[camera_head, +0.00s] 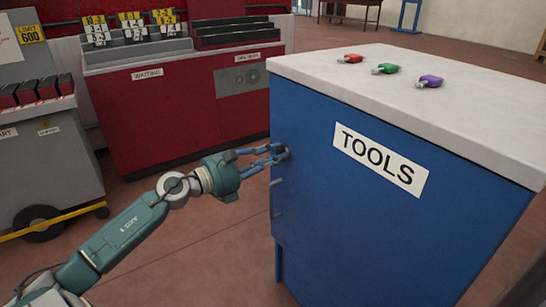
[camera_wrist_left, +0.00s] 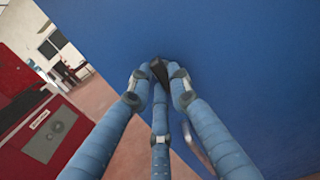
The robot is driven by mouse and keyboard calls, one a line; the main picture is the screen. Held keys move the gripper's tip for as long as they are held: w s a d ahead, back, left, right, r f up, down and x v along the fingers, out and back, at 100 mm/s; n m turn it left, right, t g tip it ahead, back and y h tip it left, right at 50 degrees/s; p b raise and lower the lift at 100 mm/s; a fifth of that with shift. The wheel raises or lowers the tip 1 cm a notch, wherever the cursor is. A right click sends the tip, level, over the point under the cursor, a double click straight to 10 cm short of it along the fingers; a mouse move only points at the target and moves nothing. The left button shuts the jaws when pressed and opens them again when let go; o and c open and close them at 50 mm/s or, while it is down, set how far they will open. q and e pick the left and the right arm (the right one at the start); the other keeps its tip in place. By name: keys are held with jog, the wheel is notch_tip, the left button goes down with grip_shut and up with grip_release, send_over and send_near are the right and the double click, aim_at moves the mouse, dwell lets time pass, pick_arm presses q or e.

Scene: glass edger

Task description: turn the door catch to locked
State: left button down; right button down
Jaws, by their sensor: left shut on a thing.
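The door catch (camera_wrist_left: 158,70) is a small dark piece on the blue cabinet door (camera_head: 345,210), near its left edge. In the head view the catch (camera_head: 285,154) is mostly hidden by my fingers. My left gripper (camera_head: 280,152) reaches in from the left and is shut on the catch. In the left wrist view the blue fingers of my left gripper (camera_wrist_left: 160,78) close around the dark catch from both sides, with a third finger below. Which way the catch is turned I cannot tell. My right gripper is not in view.
The cabinet has a TOOLS label (camera_head: 380,160) and a grey handle (camera_head: 276,198) below the catch. Red, green and purple padlock-like items (camera_head: 386,68) lie on its pale top (camera_head: 440,105). Open floor lies between.

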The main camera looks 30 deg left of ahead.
pick_arm(q)
jog(key=shift+f, duration=0.1)
jog(key=c, duration=1.6)
grip_release()
jog(key=v, duration=1.2)
